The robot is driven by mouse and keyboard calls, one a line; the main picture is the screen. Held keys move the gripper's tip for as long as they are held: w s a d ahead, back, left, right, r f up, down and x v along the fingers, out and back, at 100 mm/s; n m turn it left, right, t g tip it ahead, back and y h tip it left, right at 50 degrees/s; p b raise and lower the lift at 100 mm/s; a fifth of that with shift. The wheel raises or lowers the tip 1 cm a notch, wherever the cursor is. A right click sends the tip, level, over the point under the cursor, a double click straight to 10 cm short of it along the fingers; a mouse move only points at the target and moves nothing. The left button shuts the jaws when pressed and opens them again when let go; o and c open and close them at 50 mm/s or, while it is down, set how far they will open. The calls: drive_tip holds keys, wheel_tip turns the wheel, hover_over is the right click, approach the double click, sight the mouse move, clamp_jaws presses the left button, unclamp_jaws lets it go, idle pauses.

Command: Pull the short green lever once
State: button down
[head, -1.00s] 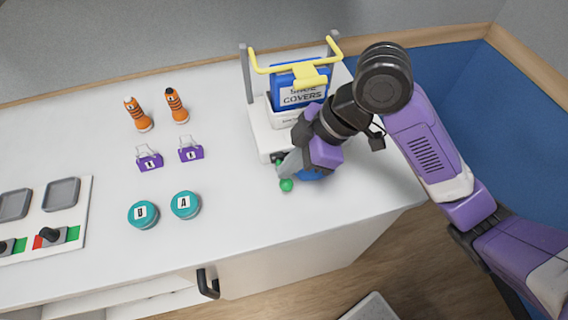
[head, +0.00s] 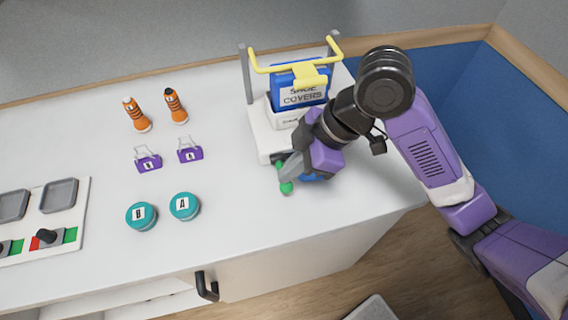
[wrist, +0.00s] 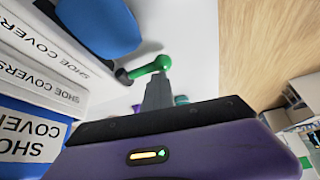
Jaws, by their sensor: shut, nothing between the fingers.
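The short green lever (head: 286,187), with a round ball end, sticks out from the front of the white shoe cover dispenser (head: 266,137). In the wrist view the lever (wrist: 150,68) lies level just beyond my fingertips. My gripper (head: 287,176) is shut and empty, with its tips pointing down at the lever near the ball. In the wrist view my gripper's tips (wrist: 158,82) appear at or just under the ball; I cannot tell if they touch it. My fingers hide part of the lever's stem in the head view.
A blue rounded thing (wrist: 98,24) lies close beside the lever. The dispenser holds a blue shoe covers box (head: 299,88) below a yellow handle (head: 312,76). Teal jars (head: 184,206), purple clips (head: 190,151) and orange bottles (head: 175,106) stand to the left. The counter's front edge is near.

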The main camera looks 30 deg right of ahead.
drive_tip(key=shift+r, duration=0.1)
drive_tip(key=shift+w+d+r+p, duration=0.1)
drive_tip(key=shift+w+r+p, duration=0.3)
drive_tip(key=shift+r+p, duration=0.3)
drive_tip(key=shift+w+d+r+p, duration=0.15)
drive_tip(key=shift+w+r+p, duration=0.3)
drive_tip(key=shift+r+p, duration=0.25)
drive_tip(key=shift+w+d+r+p, duration=0.1)
drive_tip(key=shift+w+r+p, duration=0.3)
drive_tip(key=shift+r+p, duration=0.3)
drive_tip(key=shift+r, duration=0.1)
drive_tip(key=r+p, duration=0.1)
drive_tip(key=w+r+p, duration=0.2)
drive_tip(key=r, duration=0.1)
drive_tip(key=shift+w+d+r+p, duration=0.1)
drive_tip(key=shift+w+d+p, duration=0.1)
drive_tip(key=shift+d+p, duration=0.15)
